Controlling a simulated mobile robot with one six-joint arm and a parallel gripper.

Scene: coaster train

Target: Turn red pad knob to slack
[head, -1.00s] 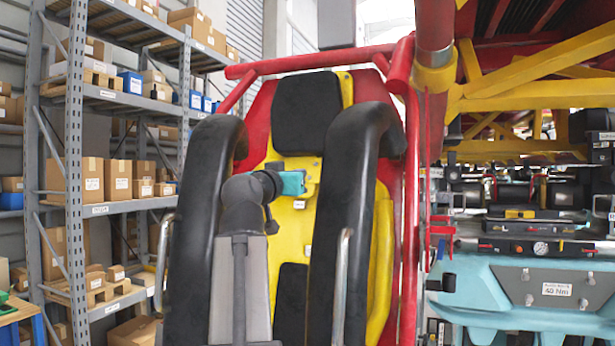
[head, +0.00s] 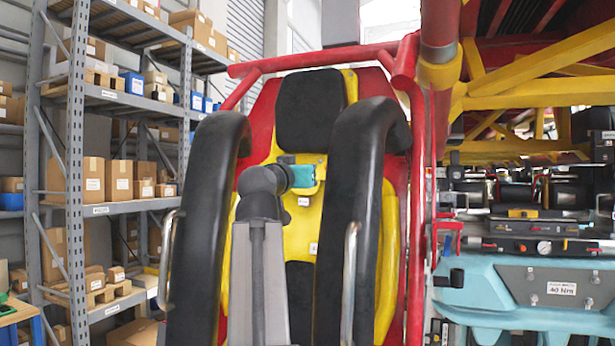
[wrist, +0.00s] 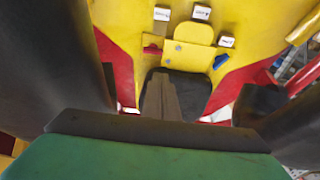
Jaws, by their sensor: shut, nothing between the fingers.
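A small red piece (wrist: 153,48), which may be the red pad knob, sits at the left of a yellow plate (wrist: 187,55) on the seat back in the wrist view. Its setting is too small to read. A blue piece (wrist: 220,62) sits at the right of that plate, with small white labels around. My gripper (wrist: 162,95) is shut and empty, with its grey fingers below the plate in the picture. In the head view my teal gripper (head: 303,175) is in front of the yellow seat back, below the black headrest (head: 309,110). The red piece cannot be made out there.
Two thick black shoulder restraints (head: 206,230) and (head: 362,190) flank my arm closely. Metal handles (head: 350,280) stand beside them. Red tubes (head: 415,200) frame the seat. A shelf rack (head: 75,150) stands left, teal machinery (head: 520,285) right.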

